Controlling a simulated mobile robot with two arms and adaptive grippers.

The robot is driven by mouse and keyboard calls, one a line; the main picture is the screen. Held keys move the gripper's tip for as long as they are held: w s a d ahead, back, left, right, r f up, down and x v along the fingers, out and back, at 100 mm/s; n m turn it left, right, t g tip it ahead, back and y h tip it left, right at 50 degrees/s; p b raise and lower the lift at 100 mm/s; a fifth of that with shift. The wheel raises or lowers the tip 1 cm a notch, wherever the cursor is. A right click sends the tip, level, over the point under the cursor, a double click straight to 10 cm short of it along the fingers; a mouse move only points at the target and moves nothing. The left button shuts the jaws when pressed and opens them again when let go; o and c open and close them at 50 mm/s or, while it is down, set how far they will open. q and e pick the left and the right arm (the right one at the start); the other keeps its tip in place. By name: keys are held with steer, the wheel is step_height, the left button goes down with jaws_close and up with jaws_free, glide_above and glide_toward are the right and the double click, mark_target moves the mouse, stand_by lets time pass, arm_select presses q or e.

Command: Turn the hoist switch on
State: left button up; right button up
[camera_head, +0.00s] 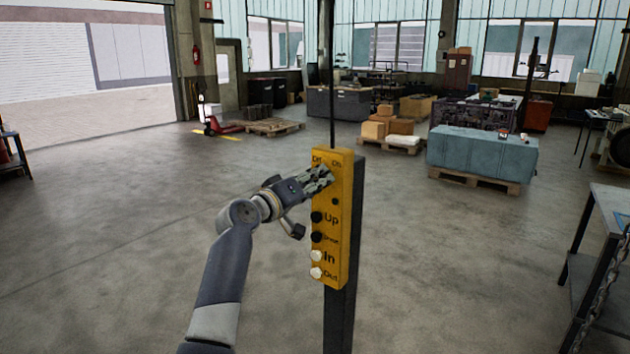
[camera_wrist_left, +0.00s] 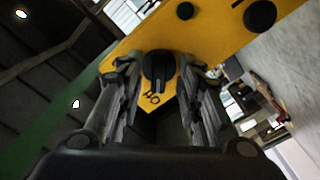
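A yellow hoist control box (camera_head: 345,215) stands upright on a dark post. Its top end is marked "Off" and "On"; buttons labelled "Up", "In" and others run down below. My left gripper (camera_head: 321,178) is at the top of the box and covers the switch in the head view. In the left wrist view, the black rotary hoist switch (camera_wrist_left: 158,68) sits between the tips of my left gripper (camera_wrist_left: 158,78). The fingers are apart, one on each side of the knob. I cannot tell whether they touch it. My right gripper is not in view.
A blue-grey covered crate (camera_head: 482,158) on a pallet stands at the back right. A metal table (camera_head: 612,210) with a chain beside it is at the right edge. A red pallet jack (camera_head: 212,125) is at the back left. The floor around the post is clear.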

arm_select(q)
steer(key=c, duration=0.8)
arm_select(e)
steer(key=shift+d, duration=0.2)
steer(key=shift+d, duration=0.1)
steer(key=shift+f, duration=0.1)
